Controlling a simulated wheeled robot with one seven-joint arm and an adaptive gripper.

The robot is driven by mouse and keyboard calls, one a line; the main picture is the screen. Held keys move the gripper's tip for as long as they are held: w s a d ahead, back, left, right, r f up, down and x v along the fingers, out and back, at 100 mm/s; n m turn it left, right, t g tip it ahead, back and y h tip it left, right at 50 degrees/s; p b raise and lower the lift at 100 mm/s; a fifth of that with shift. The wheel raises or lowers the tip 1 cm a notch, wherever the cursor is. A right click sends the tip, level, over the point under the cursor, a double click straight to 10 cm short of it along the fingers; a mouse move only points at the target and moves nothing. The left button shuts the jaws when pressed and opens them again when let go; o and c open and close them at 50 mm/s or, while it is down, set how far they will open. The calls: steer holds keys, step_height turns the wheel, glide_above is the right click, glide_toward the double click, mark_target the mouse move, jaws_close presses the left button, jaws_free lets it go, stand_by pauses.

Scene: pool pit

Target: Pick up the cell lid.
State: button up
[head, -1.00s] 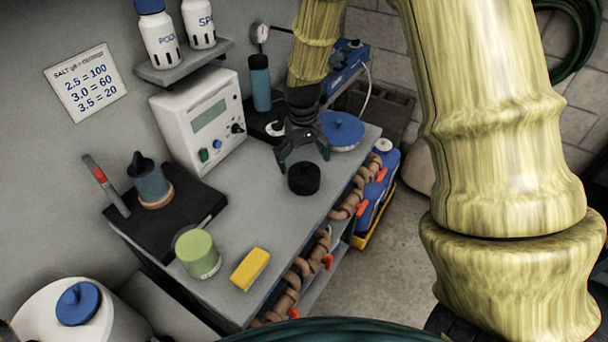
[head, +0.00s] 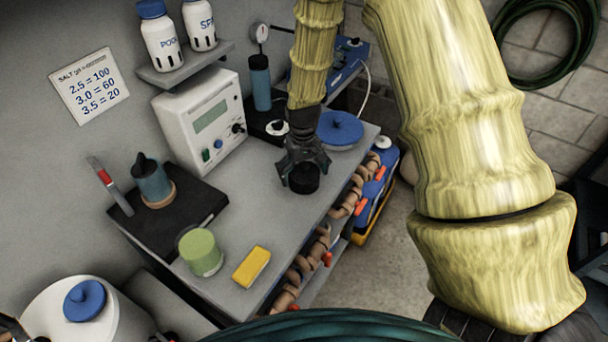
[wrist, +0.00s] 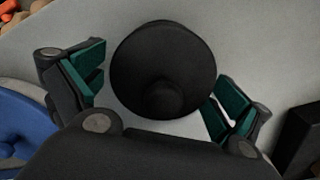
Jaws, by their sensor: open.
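The cell lid looks to be the round black cap (head: 303,181) standing on the grey bench, right of the white control box. In the wrist view the black cap (wrist: 163,62) is a dark disc with a raised round knob, lying between my fingers. My gripper (head: 303,172) is open and low over the cap, with a finger on each side. In the wrist view my gripper (wrist: 158,95) shows teal finger pads left and right of the cap, with a gap visible at the left. Whether the right pad touches it is hard to tell.
A blue round lid (head: 340,130) lies just behind my gripper. The white control box (head: 201,120) stands to the left. A yellow sponge (head: 251,267) and a green-filled jar (head: 200,252) are nearer. Brown pipes with red handles (head: 327,258) run along the bench's right edge.

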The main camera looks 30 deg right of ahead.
steer(key=c, duration=1)
